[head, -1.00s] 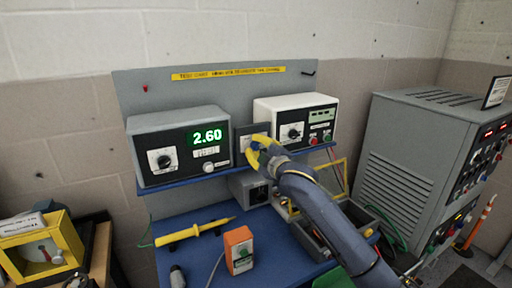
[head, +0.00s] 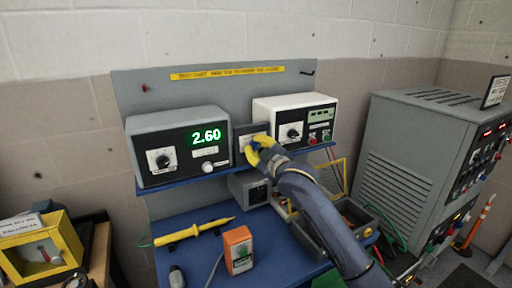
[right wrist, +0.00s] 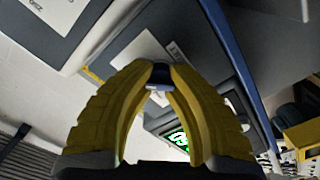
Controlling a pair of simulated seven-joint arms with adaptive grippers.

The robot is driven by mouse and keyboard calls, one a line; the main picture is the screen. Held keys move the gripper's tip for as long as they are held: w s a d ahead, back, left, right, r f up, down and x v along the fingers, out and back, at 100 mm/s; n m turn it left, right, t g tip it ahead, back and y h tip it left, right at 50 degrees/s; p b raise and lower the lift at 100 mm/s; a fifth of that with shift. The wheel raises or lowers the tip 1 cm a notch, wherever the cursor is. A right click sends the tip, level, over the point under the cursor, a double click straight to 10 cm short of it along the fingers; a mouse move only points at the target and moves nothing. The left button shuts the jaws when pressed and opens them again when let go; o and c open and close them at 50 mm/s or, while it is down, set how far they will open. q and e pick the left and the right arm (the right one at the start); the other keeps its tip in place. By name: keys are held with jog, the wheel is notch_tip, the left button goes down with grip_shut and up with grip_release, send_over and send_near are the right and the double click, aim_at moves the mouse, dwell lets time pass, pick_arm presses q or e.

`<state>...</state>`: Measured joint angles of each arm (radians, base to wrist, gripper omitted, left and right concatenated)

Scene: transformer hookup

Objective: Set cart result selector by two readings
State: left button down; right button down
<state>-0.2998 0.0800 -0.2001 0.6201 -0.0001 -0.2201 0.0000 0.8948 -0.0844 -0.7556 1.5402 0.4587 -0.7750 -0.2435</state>
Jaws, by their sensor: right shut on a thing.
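The test cart (head: 130,95) carries a dark meter box (head: 180,125) on its blue shelf, with a green display reading 2.60. A white-topped instrument (head: 290,105) stands right of it. Between them is a small grey selector box (head: 243,131) with a pale face, partly hidden by my right gripper. My right gripper (head: 250,148) has yellow fingers shut on a small dark selector knob on that box. In the right wrist view the fingertips (right wrist: 160,78) meet around the dark knob (right wrist: 159,74). My left gripper is not in view.
A grey bin (head: 325,240) sits under my right arm. A large grey cabinet (head: 405,150) stands at right, and a yellow box (head: 40,250) at lower left.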

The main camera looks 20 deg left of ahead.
jog(key=shift+s+a+r, duration=0.15)
jog(key=shift+r, duration=0.1)
jog(key=c, duration=1.5)
grip_release()
jog(key=shift+c, duration=0.2)
jog(key=o, duration=0.4)
jog(key=shift+f, duration=0.1)
jog(key=shift+o, duration=0.2)
jog(key=v, duration=1.2)
